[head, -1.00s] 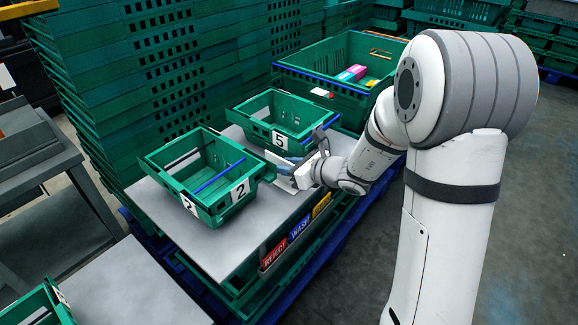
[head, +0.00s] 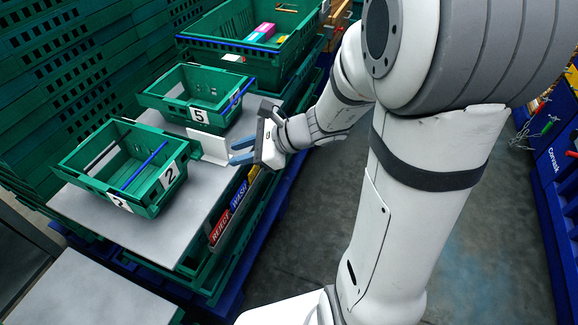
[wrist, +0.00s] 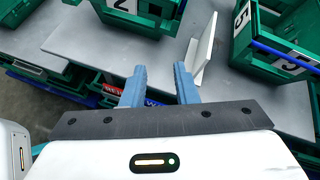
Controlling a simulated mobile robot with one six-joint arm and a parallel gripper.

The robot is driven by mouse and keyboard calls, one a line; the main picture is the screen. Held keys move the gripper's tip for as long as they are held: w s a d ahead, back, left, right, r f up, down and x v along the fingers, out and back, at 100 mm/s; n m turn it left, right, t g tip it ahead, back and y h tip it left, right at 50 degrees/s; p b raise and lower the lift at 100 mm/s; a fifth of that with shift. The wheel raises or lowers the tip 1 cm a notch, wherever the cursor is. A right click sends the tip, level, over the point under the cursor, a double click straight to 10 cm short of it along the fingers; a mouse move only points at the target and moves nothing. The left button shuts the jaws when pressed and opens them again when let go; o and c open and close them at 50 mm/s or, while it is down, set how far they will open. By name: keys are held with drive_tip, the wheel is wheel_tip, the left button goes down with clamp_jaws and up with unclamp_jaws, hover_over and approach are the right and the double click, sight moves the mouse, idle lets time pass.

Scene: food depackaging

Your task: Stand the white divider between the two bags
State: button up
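The white divider (head: 208,147) stands on the grey tabletop between the crate marked 2 and the crate marked 5. In the wrist view the divider (wrist: 203,50) appears as an upright white plate with a flat foot, just beyond the right finger. My gripper (head: 240,151) is at the table's right edge, its blue fingers pointing toward the divider. In the wrist view the fingers (wrist: 160,72) are apart with nothing between them. They look clear of the divider. I see no bags that I can make out.
The green crate marked 2 (head: 171,176) is left of the divider, and the crate marked 5 (head: 198,116) is behind it. Both have blue bars. A larger green crate (head: 215,52) with coloured boxes stands at the back. The table's front part (head: 160,235) is bare.

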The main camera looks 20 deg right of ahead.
drive_tip(key=s+d+n+g+h, duration=0.2)
drive_tip(key=s+d+n+h, duration=0.1)
drive_tip(key=s+n, duration=0.3)
drive_tip(key=s+d+n+g+h, duration=0.2)
drive_tip(key=s+n+h, duration=0.3)
drive_tip(key=n, duration=0.6)
drive_tip(key=shift+s+d+r, duration=0.2)
drive_tip(key=shift+s+d, duration=0.45)
drive_tip(key=shift+s, duration=0.6)
drive_tip(key=shift+o, duration=0.4)
drive_tip(key=d+n+h, duration=0.2)
drive_tip(key=d+r+n, duration=0.1)
drive_tip(key=d, duration=0.1)
drive_tip(key=shift+s+d+r+h, duration=0.1)
drive_tip(key=shift+s+h, duration=0.2)
drive_tip(key=shift+h, duration=0.1)
